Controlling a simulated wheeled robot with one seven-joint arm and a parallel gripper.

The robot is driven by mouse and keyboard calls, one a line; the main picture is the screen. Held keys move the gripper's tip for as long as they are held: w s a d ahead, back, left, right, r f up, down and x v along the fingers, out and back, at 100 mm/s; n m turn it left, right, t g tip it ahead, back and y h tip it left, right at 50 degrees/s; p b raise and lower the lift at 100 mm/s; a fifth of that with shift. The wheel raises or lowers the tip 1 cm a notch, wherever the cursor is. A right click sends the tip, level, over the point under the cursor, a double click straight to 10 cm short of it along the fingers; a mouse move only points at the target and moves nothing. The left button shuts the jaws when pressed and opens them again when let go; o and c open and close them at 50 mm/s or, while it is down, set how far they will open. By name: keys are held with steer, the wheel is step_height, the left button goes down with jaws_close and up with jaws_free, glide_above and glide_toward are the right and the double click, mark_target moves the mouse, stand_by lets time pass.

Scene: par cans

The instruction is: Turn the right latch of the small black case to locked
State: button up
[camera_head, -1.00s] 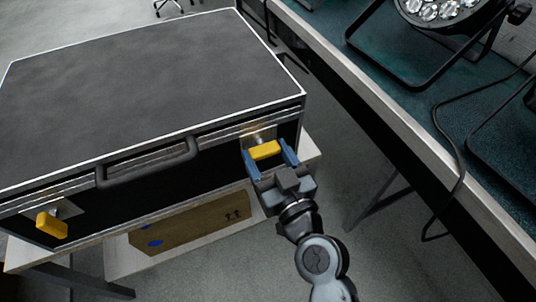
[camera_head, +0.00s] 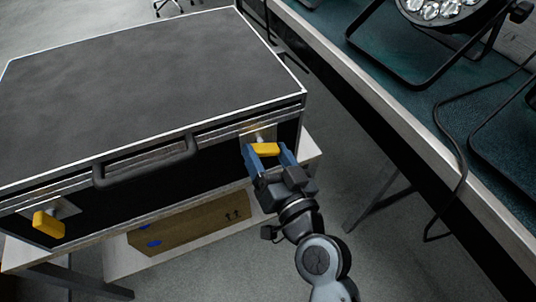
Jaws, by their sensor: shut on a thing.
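The small black case (camera_head: 150,75) lies closed, with silver edges, and its front faces me. Its right latch has a yellow handle (camera_head: 265,149) on a metal plate near the front right corner. My gripper (camera_head: 268,155) is at this latch, its blue fingers on either side of the yellow handle and shut on it. The handle looks roughly level. The left latch (camera_head: 48,224) has a yellow handle too, tilted slightly, near the front left corner. The latch's inner parts behind my fingers are partly hidden.
A black carry handle (camera_head: 147,168) is on the case front between the latches. A cardboard box (camera_head: 190,222) sits on a shelf below. At right, a bench (camera_head: 400,110) carries par cans (camera_head: 440,12) and a cable (camera_head: 462,150). Floor shows between case and bench.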

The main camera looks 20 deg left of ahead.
steer(key=m, duration=0.6)
steer(key=shift+m, duration=0.3)
steer(key=m+p, duration=0.1)
steer(key=m, duration=0.5)
steer(key=shift+m, duration=0.3)
steer(key=shift+p, duration=0.3)
steer(key=o, duration=1)
steer(key=shift+o, duration=0.2)
steer(key=b+v, duration=0.1)
steer(key=v, duration=0.7)
